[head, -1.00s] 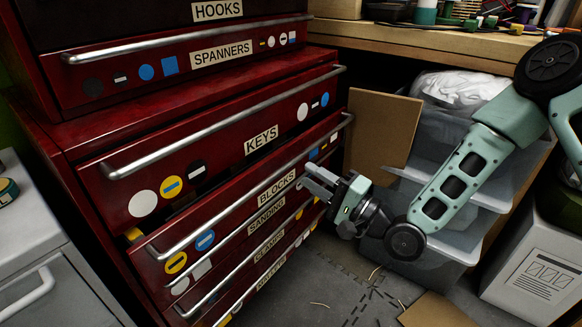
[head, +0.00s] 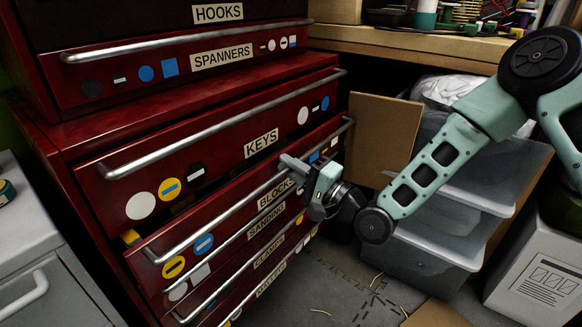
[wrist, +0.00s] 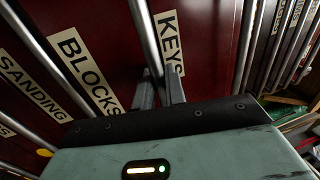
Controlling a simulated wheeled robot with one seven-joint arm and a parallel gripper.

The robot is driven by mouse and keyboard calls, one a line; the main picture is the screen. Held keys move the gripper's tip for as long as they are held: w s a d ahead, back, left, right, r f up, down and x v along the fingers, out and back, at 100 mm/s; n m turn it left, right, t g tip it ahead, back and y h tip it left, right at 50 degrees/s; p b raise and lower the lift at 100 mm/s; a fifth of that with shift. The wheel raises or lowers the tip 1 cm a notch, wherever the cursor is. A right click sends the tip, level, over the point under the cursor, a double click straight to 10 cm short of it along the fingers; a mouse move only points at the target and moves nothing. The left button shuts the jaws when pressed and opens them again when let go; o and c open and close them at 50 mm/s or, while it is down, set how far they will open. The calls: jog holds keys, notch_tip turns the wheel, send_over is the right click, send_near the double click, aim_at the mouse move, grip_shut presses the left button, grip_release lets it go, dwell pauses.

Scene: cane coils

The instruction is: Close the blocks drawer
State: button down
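The red blocks drawer (head: 228,222) stands pulled out a little, with a dark gap below the keys drawer above it. Its long silver handle (head: 200,226) runs just above the BLOCKS label, which also shows in the wrist view (wrist: 88,70). My gripper (head: 288,163) is at the right part of this handle, beside the label. In the wrist view its two grey fingers (wrist: 160,92) stand close together, with the handle (wrist: 147,42) running down to between their tips. Whether they grip it is unclear.
The keys drawer (head: 208,156) with its handle sits just above. The sanding drawer (head: 215,254) and more labelled drawers lie below. A brown board (head: 384,135) and clear plastic bins (head: 435,245) stand to the right of the cabinet.

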aim_at(278, 162)
jog(key=shift+f+x, duration=0.2)
jog(key=shift+x, duration=0.9)
jog(key=shift+f+x, duration=0.2)
jog(key=shift+x, duration=0.85)
jog(key=shift+w+a, duration=0.1)
jog(key=c, duration=1.5)
grip_release()
jog(key=shift+c, duration=0.2)
jog(key=p+v, duration=0.3)
jog(key=v, duration=1.4)
